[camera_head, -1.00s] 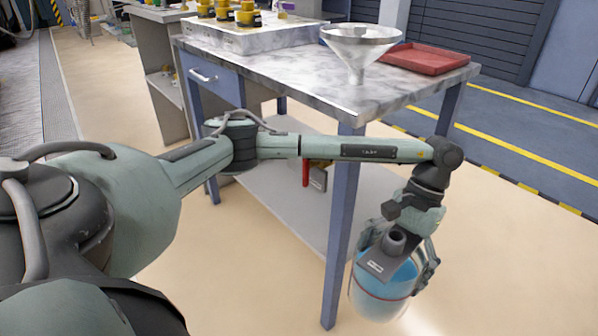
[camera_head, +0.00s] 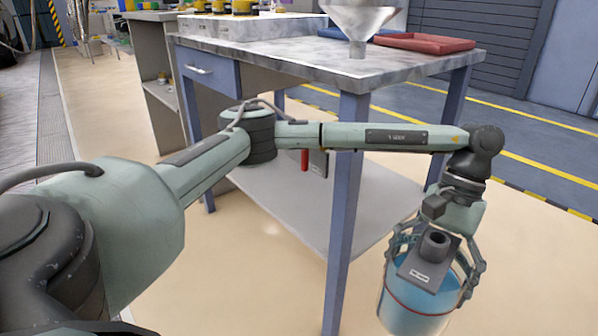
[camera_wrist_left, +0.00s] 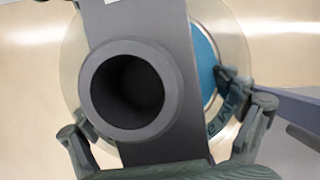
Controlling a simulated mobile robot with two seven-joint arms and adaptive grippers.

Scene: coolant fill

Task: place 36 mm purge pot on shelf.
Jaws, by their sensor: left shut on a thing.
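The purge pot (camera_head: 418,300) is a clear round vessel with blue contents, a red line and a dark top plate with a short dark spout. My left gripper (camera_head: 432,270) is shut on it and holds it in the air, to the right of the table's front leg. In the left wrist view the dark spout (camera_wrist_left: 127,85) fills the middle, with the clear pot rim (camera_wrist_left: 237,60) around it and the gripper's fingers (camera_wrist_left: 165,125) on both sides. The grey lower shelf (camera_head: 290,215) of the table is left of the pot. My right gripper is not in view.
The table has a marbled top (camera_head: 300,62) and blue legs (camera_head: 345,210). A red-handled item (camera_head: 305,160) shows behind my arm, above the shelf. Beige floor at the right is open.

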